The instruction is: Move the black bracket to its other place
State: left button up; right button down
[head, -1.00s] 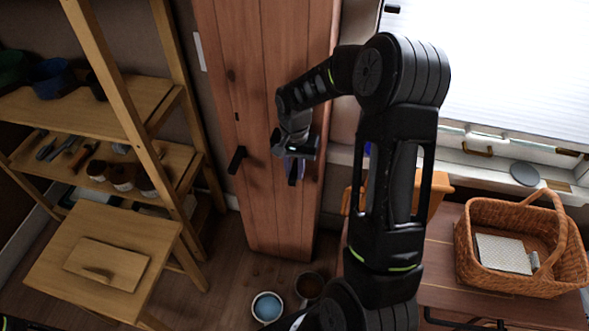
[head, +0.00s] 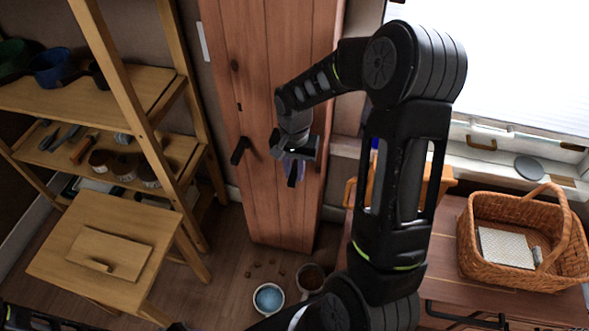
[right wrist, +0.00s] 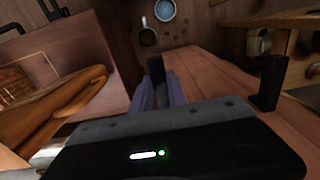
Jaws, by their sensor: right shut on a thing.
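My right gripper (head: 297,166) is in front of the tall reddish wooden panel. In the right wrist view its purple-grey fingers (right wrist: 158,95) are shut on a black upright piece, the black bracket (right wrist: 157,68). The bracket's dark end (head: 292,180) shows below the gripper in the head view. Whether it touches the panel cannot be told. A second black piece (head: 240,150) sits on the panel, left of the gripper; it also shows at the right in the right wrist view (right wrist: 268,84). My left gripper is not in view.
The wooden panel (head: 280,215) stands between a wooden shelf rack (head: 130,95) and a window. A wicker basket (head: 480,262) is on the table at right. A blue-filled bowl (head: 268,299) and a dark-filled bowl (head: 310,278) are on the floor, by several small brown bits.

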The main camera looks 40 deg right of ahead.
aim_at(291, 182)
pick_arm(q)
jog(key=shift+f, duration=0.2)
pick_arm(e)
jog(key=shift+s+a, duration=0.95)
jog(key=shift+a, duration=0.25)
